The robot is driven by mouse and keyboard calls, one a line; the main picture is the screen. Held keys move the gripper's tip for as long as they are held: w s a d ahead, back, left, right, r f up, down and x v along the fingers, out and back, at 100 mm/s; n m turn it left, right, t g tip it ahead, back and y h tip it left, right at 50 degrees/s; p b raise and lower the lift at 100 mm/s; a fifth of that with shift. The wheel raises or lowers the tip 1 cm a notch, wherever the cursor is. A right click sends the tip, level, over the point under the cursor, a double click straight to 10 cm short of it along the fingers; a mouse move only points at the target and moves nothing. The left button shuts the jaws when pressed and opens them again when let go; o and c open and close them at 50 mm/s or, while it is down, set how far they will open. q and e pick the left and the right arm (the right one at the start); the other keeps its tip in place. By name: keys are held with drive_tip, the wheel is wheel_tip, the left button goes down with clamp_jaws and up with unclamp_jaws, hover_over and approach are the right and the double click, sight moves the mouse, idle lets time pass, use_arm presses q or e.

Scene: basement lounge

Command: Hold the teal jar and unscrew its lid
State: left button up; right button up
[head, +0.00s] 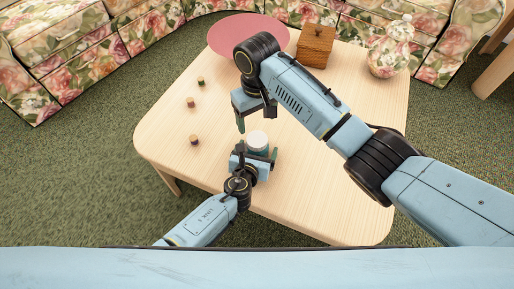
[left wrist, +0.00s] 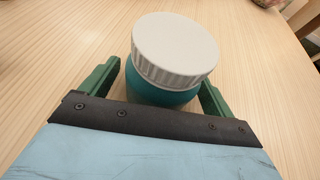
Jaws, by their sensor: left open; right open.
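The teal jar (left wrist: 160,91) stands upright on the light wooden table with its white ribbed lid (left wrist: 175,45) on. In the head view the lid (head: 257,140) shows near the table's middle, with the teal body mostly hidden. My left gripper (head: 257,155) is open, with its green fingers on either side of the jar; in the left wrist view a gap shows beside the left finger, and I cannot tell if the right finger touches. My right gripper (head: 254,120) is open and empty, above and behind the jar, with its fingers pointing down.
The table (head: 330,190) also bears a pink round mat (head: 222,38), a wooden box (head: 316,46) and a floral lidded jar (head: 386,58) at the back. Several small corks (head: 194,140) stand at the left. A floral sofa (head: 130,30) lines the back.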

sight(257, 139)
use_arm(q)
drive_tip(key=c, duration=1.5)
clamp_jaws()
use_arm(e)
drive_tip(key=shift+r, duration=0.1)
drive_tip(key=m, duration=1.3)
drive_tip(key=shift+f, duration=4.1)
